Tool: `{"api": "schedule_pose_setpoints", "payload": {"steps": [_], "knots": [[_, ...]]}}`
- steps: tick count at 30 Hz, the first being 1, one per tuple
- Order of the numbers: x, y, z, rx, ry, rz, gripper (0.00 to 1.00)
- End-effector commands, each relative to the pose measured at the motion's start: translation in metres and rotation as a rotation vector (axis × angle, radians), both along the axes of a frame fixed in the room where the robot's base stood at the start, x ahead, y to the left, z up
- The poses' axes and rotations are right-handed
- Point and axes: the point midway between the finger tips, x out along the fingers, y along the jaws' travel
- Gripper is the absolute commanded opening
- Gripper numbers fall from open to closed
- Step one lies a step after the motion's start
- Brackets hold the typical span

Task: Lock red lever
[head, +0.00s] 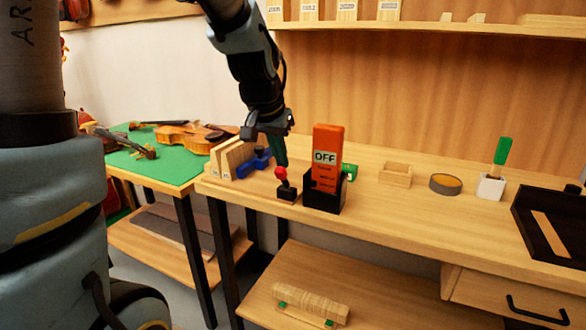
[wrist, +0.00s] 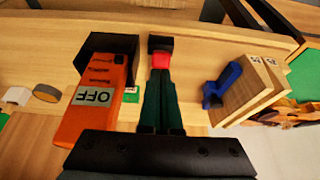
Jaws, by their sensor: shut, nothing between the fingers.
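The red lever (head: 281,174) has a red knob on a short dark stem. It rises from a small black base (head: 287,195) near the bench's front edge and leans slightly left in the head view. My gripper (head: 281,163) points down, its fingers together and empty, with the tips right at the knob. In the wrist view the red knob (wrist: 160,61) shows just beyond the fingertips (wrist: 160,75). I cannot tell whether they touch it. The lever's stem is mostly hidden in the wrist view.
An orange block marked OFF (head: 328,147) stands in a black holder (head: 323,200) close to the right of the lever. A blue clamp (head: 255,162) and wooden boards (head: 231,157) stand to the left.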

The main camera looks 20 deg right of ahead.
Motion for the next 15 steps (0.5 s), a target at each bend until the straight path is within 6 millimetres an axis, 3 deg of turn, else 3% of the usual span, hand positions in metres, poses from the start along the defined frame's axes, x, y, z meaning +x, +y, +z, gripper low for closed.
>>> {"api": "schedule_pose_setpoints", "payload": {"steps": [1,15], "knots": [[-0.0032,0.0038,-0.0075,-0.031,-0.034,0.003,0.00],[-0.0090,0.0077,-0.0072,-0.025,-0.025,-0.002,0.00]]}}
